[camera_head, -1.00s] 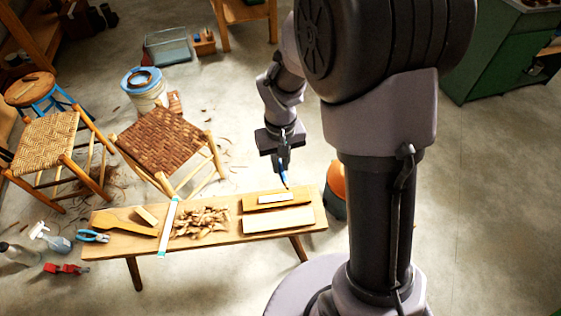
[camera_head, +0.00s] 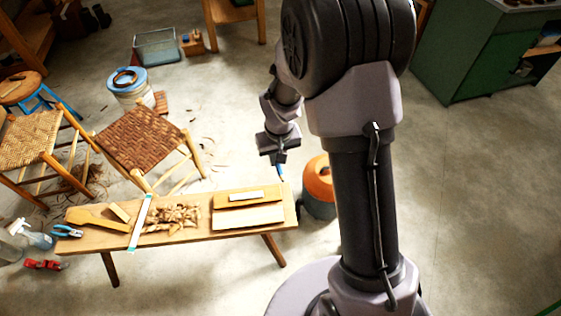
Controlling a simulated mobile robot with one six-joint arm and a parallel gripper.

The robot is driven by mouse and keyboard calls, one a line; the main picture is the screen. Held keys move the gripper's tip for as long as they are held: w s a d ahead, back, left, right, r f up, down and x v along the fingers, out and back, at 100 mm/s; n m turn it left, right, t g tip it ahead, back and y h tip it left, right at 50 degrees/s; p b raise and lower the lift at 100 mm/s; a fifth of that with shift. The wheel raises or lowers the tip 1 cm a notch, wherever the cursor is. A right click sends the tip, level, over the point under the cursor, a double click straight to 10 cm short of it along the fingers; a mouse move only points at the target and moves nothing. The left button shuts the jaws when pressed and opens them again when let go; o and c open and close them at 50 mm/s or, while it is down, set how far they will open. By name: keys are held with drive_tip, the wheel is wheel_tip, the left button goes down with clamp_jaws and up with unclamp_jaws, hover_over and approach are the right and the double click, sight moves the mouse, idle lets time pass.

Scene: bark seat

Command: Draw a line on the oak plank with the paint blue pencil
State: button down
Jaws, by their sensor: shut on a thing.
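My gripper (camera_head: 279,157) is shut on the blue pencil (camera_head: 281,173), which points down with its tip at the far right end of the bench. The tip appears close to the right end of the darker tan board (camera_head: 225,202); I cannot tell whether it touches anything. That board lies on the wooden bench (camera_head: 180,238) with a small white strip (camera_head: 246,195) on it. A paler board (camera_head: 250,217) lies in front of it. I cannot tell for sure which board is oak. No drawn line can be made out at this size.
Wood shavings (camera_head: 173,218), a pale straightedge (camera_head: 141,222) and blue-handled pliers (camera_head: 67,231) lie on the bench's left part. An orange-topped bin (camera_head: 319,190) stands right of the bench. A woven chair (camera_head: 140,138) stands behind it.

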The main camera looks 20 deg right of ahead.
drive_tip(key=w+d+f+t+b, duration=0.1)
drive_tip(key=w+f+t, duration=0.2)
drive_tip(key=w+f, duration=0.45)
drive_tip(key=w+f+t+b, duration=0.15)
drive_tip(key=w+f, duration=0.35)
drive_tip(key=f, duration=0.5)
drive_tip(key=f+t+b, duration=0.2)
drive_tip(key=f, duration=0.3)
drive_tip(key=a+f+t+y+b, duration=0.1)
drive_tip(key=f+t+b, duration=0.1)
drive_tip(key=f, duration=0.4)
drive_tip(key=s+f+t+b, duration=0.1)
drive_tip(key=f+t+b, duration=0.1)
drive_tip(key=f, duration=0.4)
drive_tip(key=shift+a+f+n+t, duration=0.1)
drive_tip(key=shift+a+n+t, duration=0.1)
drive_tip(key=shift+n+t, duration=0.1)
drive_tip(key=shift+f, duration=0.5)
drive_tip(key=shift+w+d+f, duration=0.1)
drive_tip(key=shift+w+d, duration=0.05)
drive_tip(key=shift+w, duration=0.7)
drive_tip(key=shift+w+d, duration=0.1)
drive_tip(key=shift+w, duration=0.75)
